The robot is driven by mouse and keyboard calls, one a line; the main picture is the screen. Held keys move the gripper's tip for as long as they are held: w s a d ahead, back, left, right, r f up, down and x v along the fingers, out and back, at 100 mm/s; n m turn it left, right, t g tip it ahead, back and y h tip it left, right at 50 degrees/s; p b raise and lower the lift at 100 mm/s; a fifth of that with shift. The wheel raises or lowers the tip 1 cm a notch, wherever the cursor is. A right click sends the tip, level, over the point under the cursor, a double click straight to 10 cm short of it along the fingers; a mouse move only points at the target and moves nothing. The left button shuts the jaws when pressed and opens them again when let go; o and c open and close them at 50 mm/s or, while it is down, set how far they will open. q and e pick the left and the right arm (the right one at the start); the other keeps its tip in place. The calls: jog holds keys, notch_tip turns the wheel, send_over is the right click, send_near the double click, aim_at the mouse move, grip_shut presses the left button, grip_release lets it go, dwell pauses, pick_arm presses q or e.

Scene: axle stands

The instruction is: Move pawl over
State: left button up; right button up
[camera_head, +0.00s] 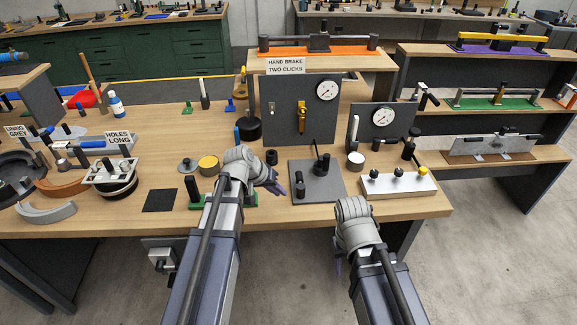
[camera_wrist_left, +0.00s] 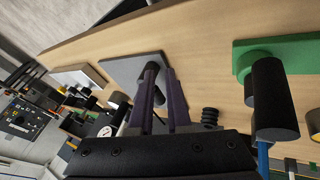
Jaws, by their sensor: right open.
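No part is clearly recognisable as the pawl. A grey plate (camera_head: 330,187) lies near the table's front edge, with a short black post (camera_head: 300,188) at its left and a black piece with a thin lever (camera_head: 321,162) at its back. My left gripper (camera_head: 279,189) is just left of the short post, its fingers apart. In the left wrist view, my left fingers (camera_wrist_left: 162,85) point at a black cylinder (camera_wrist_left: 152,72) on the grey plate (camera_wrist_left: 125,70); contact is unclear. My right gripper (camera_head: 338,265) hangs open and empty in front of the table edge.
A grey panel (camera_head: 320,108) with a gauge and a yellow lever stands behind the plate, beside a second gauge panel (camera_head: 377,120). A white block (camera_head: 398,187) with black knobs is on the right. A green base with a black cylinder (camera_wrist_left: 275,90) is close to my left gripper.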

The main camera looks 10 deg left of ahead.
aim_at(300, 185)
pick_arm(q)
jog(key=shift+n+t, duration=0.4)
jog(key=w+a+r, duration=0.2)
jog(key=a, duration=0.1)
jog(key=shift+w+a+r+p, duration=0.1)
jog(key=shift+w+r+p, duration=0.1)
jog(key=shift+r+p, duration=0.1)
jog(key=shift+c, duration=0.8)
jog(key=w+a, duration=0.1)
jog(key=a+t+b, duration=0.1)
jog(key=shift+w+a+n, duration=0.3)
jog(key=shift+w+a, duration=0.05)
jog(key=shift+a, duration=0.05)
grip_shut()
jog(key=b+x, duration=0.8)
jog(key=x, duration=0.3)
jog(key=shift+w+a+b, duration=0.15)
jog(key=shift+b, duration=0.15)
jog(key=shift+w+d+r+p, duration=0.1)
jog(key=shift+d+r+p, duration=0.3)
jog(key=shift+d, duration=0.2)
jog(key=shift+w+d+r+p, duration=0.1)
jog(key=shift+d+r+p, duration=0.3)
jog(key=shift+d, duration=0.2)
jog(key=shift+w+d+r, duration=0.1)
jog(key=shift+w+d, duration=0.05)
jog(key=shift+d, duration=0.45)
pick_arm(e)
notch_tip(300, 185, down, 6)
jog(key=shift+f, duration=0.1)
